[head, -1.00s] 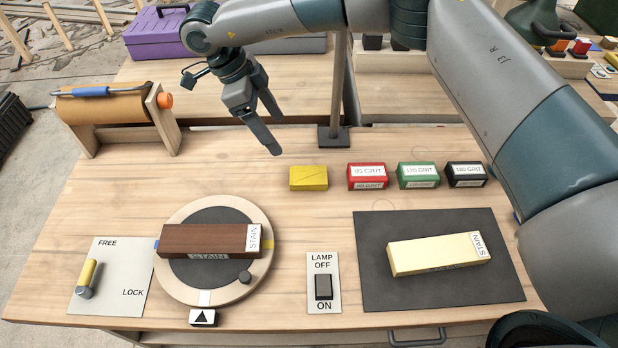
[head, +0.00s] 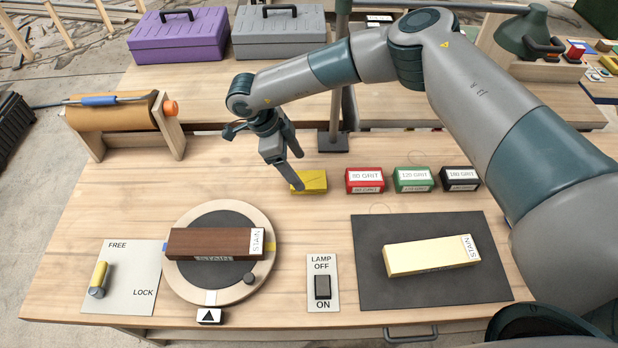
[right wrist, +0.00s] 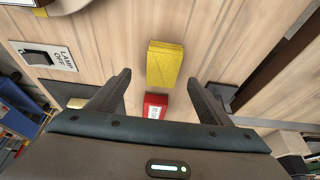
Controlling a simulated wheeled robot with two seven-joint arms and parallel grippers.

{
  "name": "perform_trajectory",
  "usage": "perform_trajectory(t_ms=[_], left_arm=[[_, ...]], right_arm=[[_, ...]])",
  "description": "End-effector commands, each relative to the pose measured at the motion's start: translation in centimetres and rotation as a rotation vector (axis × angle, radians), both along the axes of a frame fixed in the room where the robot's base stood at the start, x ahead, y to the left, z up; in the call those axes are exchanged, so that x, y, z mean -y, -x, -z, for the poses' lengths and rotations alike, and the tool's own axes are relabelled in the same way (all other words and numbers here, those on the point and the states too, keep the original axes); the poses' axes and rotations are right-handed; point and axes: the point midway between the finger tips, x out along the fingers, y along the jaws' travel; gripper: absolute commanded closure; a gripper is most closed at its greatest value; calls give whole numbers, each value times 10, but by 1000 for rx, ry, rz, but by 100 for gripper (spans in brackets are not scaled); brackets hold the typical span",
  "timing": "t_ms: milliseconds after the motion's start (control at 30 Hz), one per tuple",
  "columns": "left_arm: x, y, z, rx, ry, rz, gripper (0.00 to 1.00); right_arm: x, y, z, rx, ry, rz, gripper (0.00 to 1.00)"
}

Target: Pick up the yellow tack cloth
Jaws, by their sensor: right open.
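The yellow tack cloth (head: 311,182) lies flat on the workbench, left of the red 80 grit block. In the head view my right gripper (head: 297,173) is at the cloth's left end and partly covers it. In the right wrist view the cloth (right wrist: 165,64) lies ahead of the open fingers (right wrist: 164,78), roughly centred between them. The fingers are apart and nothing is held. Whether a finger touches the cloth cannot be told. My left gripper is not in view.
Red (head: 365,180), green (head: 413,179) and black (head: 461,178) grit blocks stand in a row right of the cloth. A post foot (head: 333,140) stands behind it. A turntable (head: 185,290) with a brown block is in front left; a dark mat (head: 430,293) is in front right.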

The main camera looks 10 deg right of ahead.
Motion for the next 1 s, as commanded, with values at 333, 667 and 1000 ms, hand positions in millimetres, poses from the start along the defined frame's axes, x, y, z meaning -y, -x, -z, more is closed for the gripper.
perform_trajectory(t_ms=[333,667,1000], left_arm=[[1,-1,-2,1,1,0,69],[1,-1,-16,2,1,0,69],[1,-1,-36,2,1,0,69]], right_arm=[[2,0,5,1,-1,1,27],[9,0,14,0,1,1,27],[24,0,47,2,0,1,27]])
